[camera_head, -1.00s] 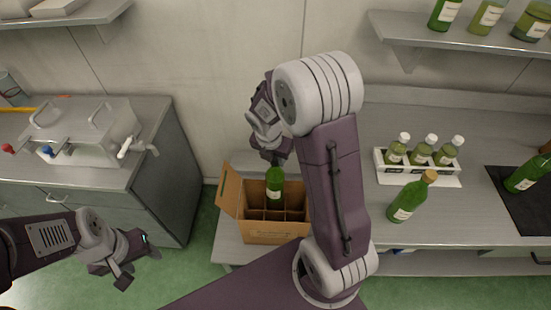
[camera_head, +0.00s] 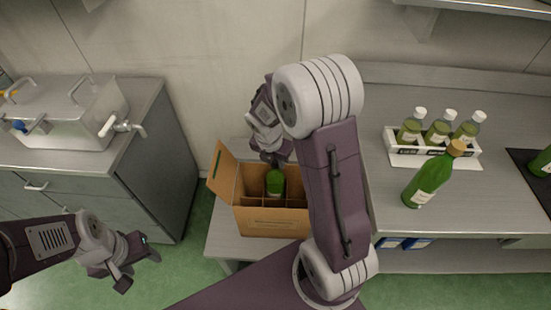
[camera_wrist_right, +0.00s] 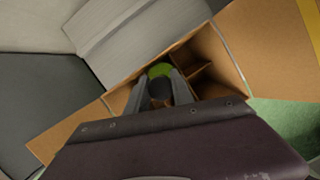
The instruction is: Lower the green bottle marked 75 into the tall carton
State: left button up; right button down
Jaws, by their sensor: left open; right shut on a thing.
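The tall carton (camera_head: 268,222) is an open brown box with inner dividers, its flap raised on the left. A green bottle (camera_head: 275,181) stands about upright inside the carton's opening, its lower part hidden by the walls and dividers. Its number cannot be read. My right gripper (camera_head: 272,160) is shut on the bottle's top from above. The right wrist view shows the bottle's green shoulder (camera_wrist_right: 160,71) between the fingers, over the compartments. Whether the bottle touches the bottom cannot be seen. My left gripper (camera_head: 138,265) is open and empty, left of the carton above the floor.
Another green bottle (camera_head: 428,184) with a cork-coloured cap stands on the right counter. Behind it a white holder (camera_head: 398,158) carries small bottles. A steel tank (camera_head: 70,118) with a tap stands on the left cabinet. Green floor lies between cabinet and carton.

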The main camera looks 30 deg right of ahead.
aim_at(276, 175)
notch_tip(276, 175, down, 8)
jog(key=b, duration=0.5)
jog(key=c, duration=1)
grip_release()
jog(key=shift+c, duration=0.2)
jog(key=p+v, duration=0.3)
jog(key=v, duration=0.5)
jog(key=shift+r, duration=0.1)
jog(key=shift+s+a+r+p, duration=0.1)
jog(key=shift+s+r+p, duration=0.05)
jog(key=shift+r+p, duration=0.25)
